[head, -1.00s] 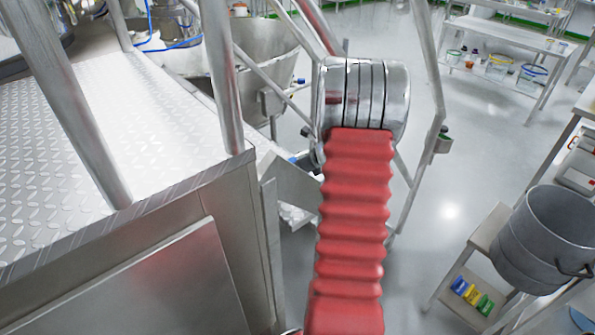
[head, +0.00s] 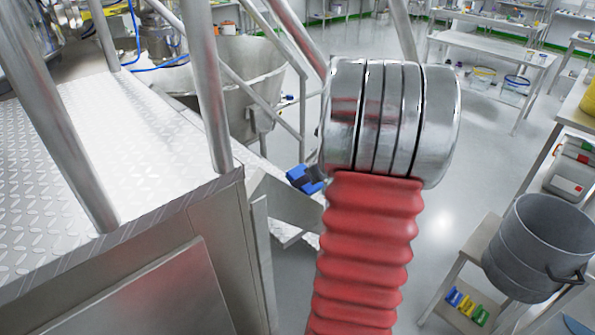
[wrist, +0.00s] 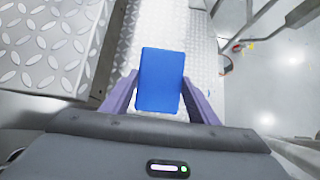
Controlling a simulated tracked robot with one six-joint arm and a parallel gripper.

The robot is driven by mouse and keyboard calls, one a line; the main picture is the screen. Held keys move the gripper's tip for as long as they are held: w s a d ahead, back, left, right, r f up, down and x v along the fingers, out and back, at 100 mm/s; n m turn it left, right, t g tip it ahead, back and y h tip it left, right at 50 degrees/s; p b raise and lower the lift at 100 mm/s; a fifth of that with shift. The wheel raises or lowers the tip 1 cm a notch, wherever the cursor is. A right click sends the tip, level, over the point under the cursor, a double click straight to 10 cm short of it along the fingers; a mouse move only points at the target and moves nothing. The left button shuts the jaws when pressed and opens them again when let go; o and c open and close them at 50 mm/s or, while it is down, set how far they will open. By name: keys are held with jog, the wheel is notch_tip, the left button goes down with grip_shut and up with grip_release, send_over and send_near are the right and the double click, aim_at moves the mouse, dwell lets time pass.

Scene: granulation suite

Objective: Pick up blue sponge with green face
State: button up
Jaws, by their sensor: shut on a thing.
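The blue sponge (wrist: 160,78) is upright between the two purple fingers of my gripper (wrist: 160,92) in the wrist view, with a plain blue face towards the camera. In the head view the blue sponge (head: 304,179) sticks out to the left of my red arm, and the dark tip of my gripper (head: 317,178) is partly hidden behind the arm. I cannot see the sponge's green face in either view.
A checker-plate platform (head: 90,160) with metal rails stands close on the left. A steel bowl (head: 235,80) is behind it. A grey bucket (head: 535,245) stands on a bench at right, with small blue, yellow and green items (head: 467,304) on its lower shelf. Open floor (head: 450,180) lies between.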

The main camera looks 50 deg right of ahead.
jog(key=s+a+r+g, duration=0.1)
jog(key=s+r+g, duration=0.1)
jog(key=s, duration=1.2)
jog(key=shift+s+a+g, duration=0.2)
jog(key=shift+a+g, duration=0.1)
jog(key=shift+g, duration=0.4)
jog(key=o, duration=0.5)
jog(key=c, duration=0.3)
jog(key=shift+c, duration=0.2)
